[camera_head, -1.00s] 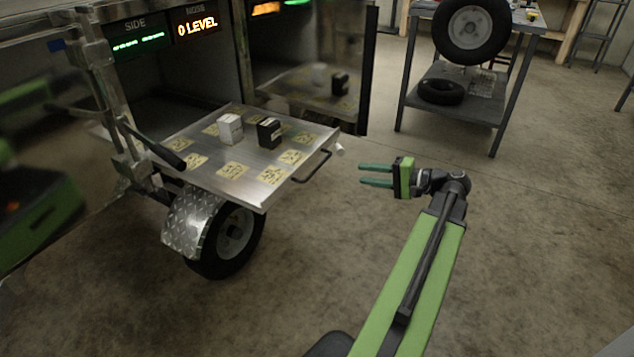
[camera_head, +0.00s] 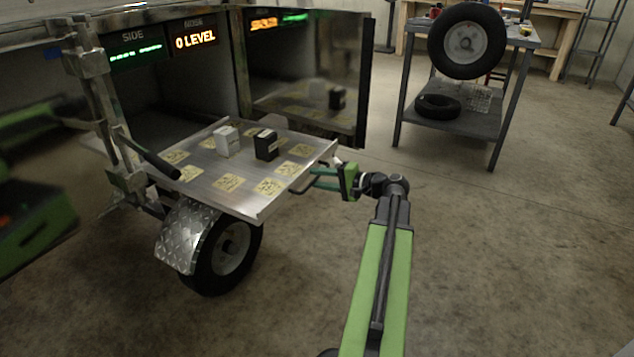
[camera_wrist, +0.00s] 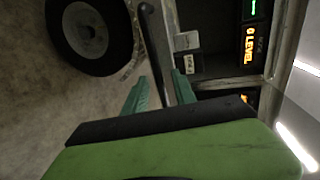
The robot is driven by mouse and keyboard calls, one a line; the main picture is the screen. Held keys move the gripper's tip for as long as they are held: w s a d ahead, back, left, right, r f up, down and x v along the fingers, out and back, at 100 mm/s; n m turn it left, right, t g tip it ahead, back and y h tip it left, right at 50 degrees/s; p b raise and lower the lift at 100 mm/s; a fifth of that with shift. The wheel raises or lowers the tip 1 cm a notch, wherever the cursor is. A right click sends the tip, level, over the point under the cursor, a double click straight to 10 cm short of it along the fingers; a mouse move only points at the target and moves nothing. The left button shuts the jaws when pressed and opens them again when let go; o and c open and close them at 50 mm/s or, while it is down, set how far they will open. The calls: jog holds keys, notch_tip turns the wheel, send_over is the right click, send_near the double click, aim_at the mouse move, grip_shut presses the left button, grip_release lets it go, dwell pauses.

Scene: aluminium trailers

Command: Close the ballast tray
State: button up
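The ballast tray (camera_head: 225,201) is a flat metal tray pulled out of the trailer, with several yellow labels on it. A white block (camera_head: 227,141) and a black block (camera_head: 266,145) stand upright on it. Its dark bar handle (camera_head: 316,172) is on the right edge. My gripper (camera_head: 318,180) is at this handle, fingers pointing left. In the wrist view the handle (camera_wrist: 152,45) runs between the two green fingers (camera_wrist: 161,92), which are apart. A gap seems to show beside the bar; contact is unclear.
The trailer wheel (camera_head: 228,250) and its diamond-plate fender (camera_head: 186,236) are below the tray. A reflective panel (camera_head: 310,75) stands open behind it. A dark lever (camera_head: 150,153) sticks out at the tray's left. A cart with tyres (camera_head: 450,115) stands behind right. The floor on the right is clear.

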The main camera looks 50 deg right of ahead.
jog(key=shift+w+a+f, duration=0.1)
jog(key=shift+w+a, duration=0.05)
jog(key=shift+w, duration=0.3)
grip_shut()
dwell(1.1)
